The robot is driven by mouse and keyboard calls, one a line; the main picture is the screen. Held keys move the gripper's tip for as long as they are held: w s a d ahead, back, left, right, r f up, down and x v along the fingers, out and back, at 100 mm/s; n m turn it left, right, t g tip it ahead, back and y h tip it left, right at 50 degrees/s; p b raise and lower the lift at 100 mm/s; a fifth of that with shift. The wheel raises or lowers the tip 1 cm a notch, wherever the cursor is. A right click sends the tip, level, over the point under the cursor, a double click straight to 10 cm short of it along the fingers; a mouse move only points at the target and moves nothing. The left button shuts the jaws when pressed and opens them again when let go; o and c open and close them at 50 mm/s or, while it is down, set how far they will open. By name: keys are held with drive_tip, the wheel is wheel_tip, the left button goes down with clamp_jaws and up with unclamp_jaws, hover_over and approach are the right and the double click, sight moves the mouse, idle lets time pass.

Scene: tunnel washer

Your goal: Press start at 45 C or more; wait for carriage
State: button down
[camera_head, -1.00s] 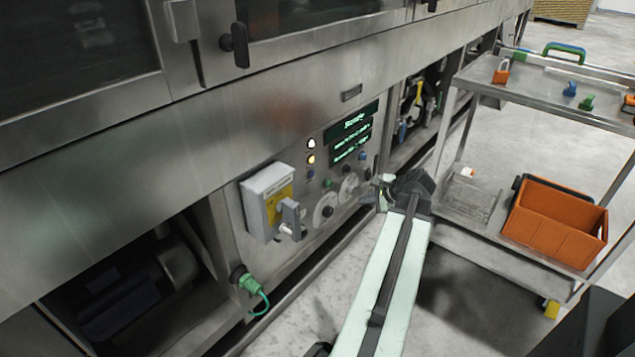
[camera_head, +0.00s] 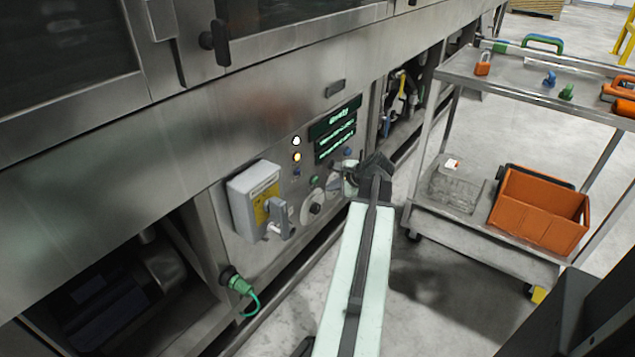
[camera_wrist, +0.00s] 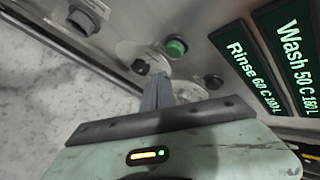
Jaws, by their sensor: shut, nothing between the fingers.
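The control panel (camera_head: 270,215) is set in the washer's steel front. Its dark display (camera_head: 335,130) has green text, too small to read fully in the head view. The wrist view shows a wash line (camera_wrist: 298,50) reading "Wash 50 C 180 L" and a rinse line (camera_wrist: 247,70) reading "Rinse 60 C 100 L". A green button (camera_wrist: 176,47) shows just beyond my gripper (camera_wrist: 157,88); it also shows in the head view (camera_head: 314,180). My gripper is shut and empty, at the panel's right part (camera_head: 352,182). I cannot tell whether it touches anything.
A grey switch box with a lever (camera_head: 257,200) juts out left of the buttons. A green plug and cable (camera_head: 238,285) hang below it. A steel cart (camera_head: 480,235) stands to the right, with an orange bin (camera_head: 540,210) on its lower shelf.

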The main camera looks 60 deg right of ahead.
drive_tip(key=shift+w, duration=1)
drive_tip(key=shift+w, duration=0.15)
idle(1.2)
drive_tip(key=shift+w, duration=0.25)
drive_tip(key=shift+w, duration=0.55)
idle(0.6)
drive_tip(key=shift+s, duration=0.95)
drive_tip(key=shift+s, duration=0.1)
drive_tip(key=s, duration=0.4)
drive_tip(key=shift+s, duration=0.4)
